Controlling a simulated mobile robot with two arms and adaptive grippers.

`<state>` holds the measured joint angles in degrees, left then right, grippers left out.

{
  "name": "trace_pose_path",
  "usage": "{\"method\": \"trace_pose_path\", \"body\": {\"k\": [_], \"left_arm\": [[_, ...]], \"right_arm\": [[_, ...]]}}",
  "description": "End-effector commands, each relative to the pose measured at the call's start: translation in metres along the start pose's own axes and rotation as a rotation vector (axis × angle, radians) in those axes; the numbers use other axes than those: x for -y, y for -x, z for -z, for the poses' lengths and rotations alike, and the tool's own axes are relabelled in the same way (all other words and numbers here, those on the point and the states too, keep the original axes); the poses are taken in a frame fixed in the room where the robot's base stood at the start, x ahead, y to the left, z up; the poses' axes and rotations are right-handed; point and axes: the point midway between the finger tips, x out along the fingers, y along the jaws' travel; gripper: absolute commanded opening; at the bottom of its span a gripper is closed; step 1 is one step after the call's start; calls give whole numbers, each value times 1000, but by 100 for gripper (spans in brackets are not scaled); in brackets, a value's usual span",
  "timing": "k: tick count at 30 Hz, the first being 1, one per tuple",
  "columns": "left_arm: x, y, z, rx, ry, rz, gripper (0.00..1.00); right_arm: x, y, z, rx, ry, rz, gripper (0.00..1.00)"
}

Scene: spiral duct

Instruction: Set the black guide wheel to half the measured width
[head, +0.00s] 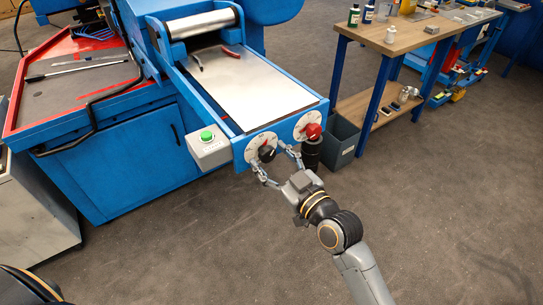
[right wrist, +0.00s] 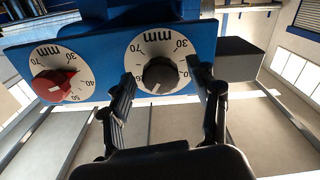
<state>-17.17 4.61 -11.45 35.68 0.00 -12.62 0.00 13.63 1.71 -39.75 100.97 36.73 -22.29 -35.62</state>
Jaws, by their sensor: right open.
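The black guide wheel (head: 267,153) is a round knob on a white dial marked in mm, on the blue machine's front panel. In the right wrist view the black wheel (right wrist: 160,75) shows a pale pointer mark toward the picture's bottom; the exact value is too small to read. A red wheel (head: 313,131) on a second mm dial is beside it, and also shows in the wrist view (right wrist: 53,86). My right gripper (head: 272,162) is open, its two fingers on either side of the black wheel; I cannot tell whether they touch it. My left gripper is out of view.
A grey box with a green button (head: 208,146) sticks out left of the dials. A metal sheet (head: 250,88) lies on the machine bed, with pliers (head: 230,52) on it. A grey bin (head: 342,140) and a wooden workbench (head: 400,38) stand to the right.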

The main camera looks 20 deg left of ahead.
Motion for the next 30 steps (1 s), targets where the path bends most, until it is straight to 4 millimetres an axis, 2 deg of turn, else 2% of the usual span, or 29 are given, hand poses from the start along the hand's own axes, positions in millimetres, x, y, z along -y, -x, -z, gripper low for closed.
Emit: {"method": "trace_pose_path", "body": {"k": [8, 16, 23, 30], "left_arm": [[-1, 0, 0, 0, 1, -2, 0], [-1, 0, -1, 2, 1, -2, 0], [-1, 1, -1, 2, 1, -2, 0], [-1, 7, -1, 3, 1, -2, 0]], "right_arm": [[0, -1, 0, -1, 0, 0, 61], [0, -1, 0, -1, 1, 0, 7], [0, -1, 0, 0, -16, 0, 7], [0, -1, 2, -1, -125, 0, 7]]}}
